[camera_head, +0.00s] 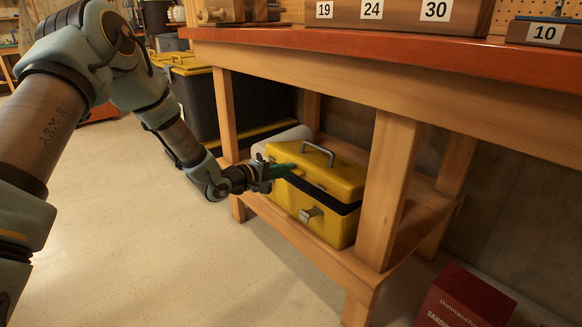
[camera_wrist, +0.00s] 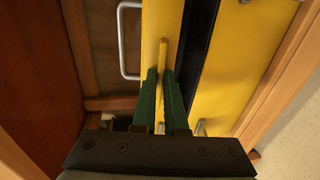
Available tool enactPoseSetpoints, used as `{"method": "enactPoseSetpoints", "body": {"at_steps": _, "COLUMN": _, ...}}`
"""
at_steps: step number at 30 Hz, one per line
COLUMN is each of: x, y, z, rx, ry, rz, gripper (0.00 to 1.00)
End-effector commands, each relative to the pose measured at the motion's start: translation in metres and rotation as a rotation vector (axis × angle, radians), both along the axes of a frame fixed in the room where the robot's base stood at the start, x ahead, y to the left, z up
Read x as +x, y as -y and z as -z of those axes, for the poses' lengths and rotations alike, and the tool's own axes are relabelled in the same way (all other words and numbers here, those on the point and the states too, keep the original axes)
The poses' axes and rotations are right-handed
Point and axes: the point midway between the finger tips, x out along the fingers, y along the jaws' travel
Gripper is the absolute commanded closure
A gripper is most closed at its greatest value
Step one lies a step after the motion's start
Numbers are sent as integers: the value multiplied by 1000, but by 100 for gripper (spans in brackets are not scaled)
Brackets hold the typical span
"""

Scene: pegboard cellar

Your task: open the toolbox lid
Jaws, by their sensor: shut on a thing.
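The yellow toolbox (camera_head: 325,215) sits on the lower shelf of the workbench. Its yellow lid (camera_head: 338,180) carries a grey handle (camera_head: 318,150), which also shows in the wrist view (camera_wrist: 122,40). A dark band lies between the lid and the yellow body; I cannot tell for sure whether it is an open gap. A metal latch (camera_head: 311,214) is on the front. My gripper (camera_head: 290,171) is at the lid's left front edge. In the wrist view its green fingers (camera_wrist: 161,82) are shut on a narrow yellow strip of the lid.
A wooden bench leg (camera_head: 389,190) stands close to the right of the toolbox, and the bench top (camera_head: 400,62) is above it. A black bin with a yellow lid (camera_head: 195,95) stands behind left. A red box (camera_head: 465,300) is on the floor. The floor at left is clear.

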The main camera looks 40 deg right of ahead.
Motion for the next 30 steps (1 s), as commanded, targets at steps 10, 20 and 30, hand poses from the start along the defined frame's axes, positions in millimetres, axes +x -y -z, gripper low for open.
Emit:
{"method": "enactPoseSetpoints", "body": {"at_steps": 10, "x": 10, "y": 17, "z": -54, "rx": 195, "ry": 11, "rz": -1, "gripper": 100}}
{"method": "enactPoseSetpoints", "body": {"at_steps": 20, "x": 9, "y": 45, "z": -92, "rx": 198, "ry": 8, "rz": -1, "gripper": 100}}
{"method": "enactPoseSetpoints", "body": {"at_steps": 30, "x": 6, "y": 89, "z": -130, "rx": 196, "ry": 9, "rz": -1, "gripper": 100}}
